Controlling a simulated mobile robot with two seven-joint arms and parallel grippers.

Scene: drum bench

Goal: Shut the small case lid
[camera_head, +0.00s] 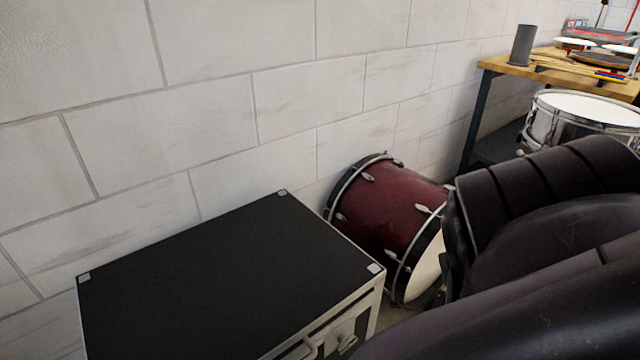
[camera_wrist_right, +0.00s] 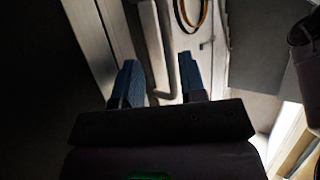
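The black case (camera_head: 230,275) with pale metal corners stands against the wall in the head view. Its flat black lid (camera_head: 240,260) lies over the top, and I cannot tell whether a gap remains under it. Silver trim and a latch or handle (camera_head: 345,338) show on the front side at the lower edge. My right gripper (camera_wrist_right: 160,80) shows in the right wrist view with its two blue fingers apart. A pale metal bar lies beyond and between them; contact is unclear. Neither gripper shows in the head view.
A dark red drum (camera_head: 390,215) lies on its side right of the case, close to it. A snare drum (camera_head: 585,115) and a wooden bench (camera_head: 545,72) stand farther back right. My dark arm covers the lower right. The pale block wall (camera_head: 210,90) runs behind the case.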

